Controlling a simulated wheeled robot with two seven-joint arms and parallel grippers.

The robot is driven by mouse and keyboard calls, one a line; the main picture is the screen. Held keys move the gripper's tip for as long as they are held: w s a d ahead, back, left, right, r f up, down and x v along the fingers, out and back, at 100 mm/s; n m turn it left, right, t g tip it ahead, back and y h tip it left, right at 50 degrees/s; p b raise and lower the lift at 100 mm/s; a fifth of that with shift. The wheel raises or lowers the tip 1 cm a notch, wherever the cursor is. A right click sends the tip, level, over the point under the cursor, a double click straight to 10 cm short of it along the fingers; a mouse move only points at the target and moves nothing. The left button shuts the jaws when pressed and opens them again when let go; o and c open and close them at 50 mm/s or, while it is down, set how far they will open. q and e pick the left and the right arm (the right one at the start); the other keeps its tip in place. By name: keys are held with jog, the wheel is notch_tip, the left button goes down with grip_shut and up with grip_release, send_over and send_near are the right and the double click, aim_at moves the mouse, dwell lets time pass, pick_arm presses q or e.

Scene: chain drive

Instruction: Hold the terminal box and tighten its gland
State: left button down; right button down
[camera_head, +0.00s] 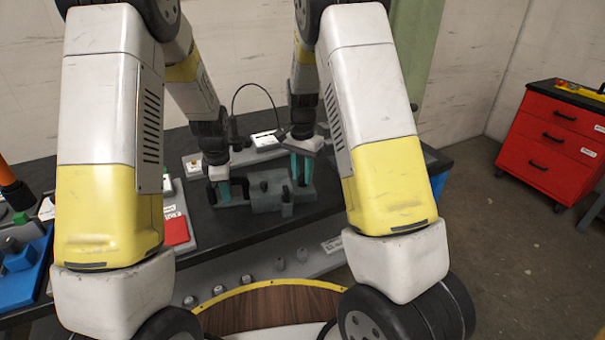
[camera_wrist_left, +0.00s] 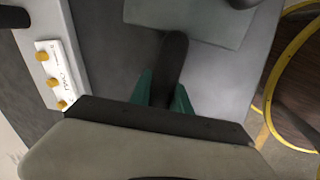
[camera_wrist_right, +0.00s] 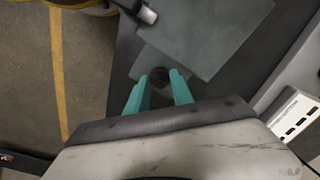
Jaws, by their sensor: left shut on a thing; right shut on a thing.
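The grey terminal box (camera_head: 265,192) sits on the dark bench between my two grippers. It also shows as a flat grey face in the left wrist view (camera_wrist_left: 190,18) and the right wrist view (camera_wrist_right: 205,40). My left gripper (camera_head: 225,191) is shut on a dark rounded bar (camera_wrist_left: 172,58) at the box's left side, which looks like its handle. My right gripper (camera_head: 302,170) points down at the box's right end. Its teal fingers are shut around a small dark round part, the gland (camera_wrist_right: 160,77). The fingers hide part of the gland, so its seating cannot be told.
A grey unit with a white label (camera_head: 265,140) and a black cable stands behind the box. A red block (camera_head: 177,231) and a blue tray (camera_head: 20,285) lie at left. A grey rail with several knobs (camera_head: 280,264) runs along the front. A red drawer cabinet (camera_head: 550,145) stands at right.

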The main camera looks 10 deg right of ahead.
aim_at(302, 176)
jog(key=m, duration=0.5)
jog(key=shift+w+r+m, duration=0.1)
jog(key=shift+m, duration=2.5)
jog(key=c, duration=1.1)
grip_release()
notch_tip(302, 176, up, 12)
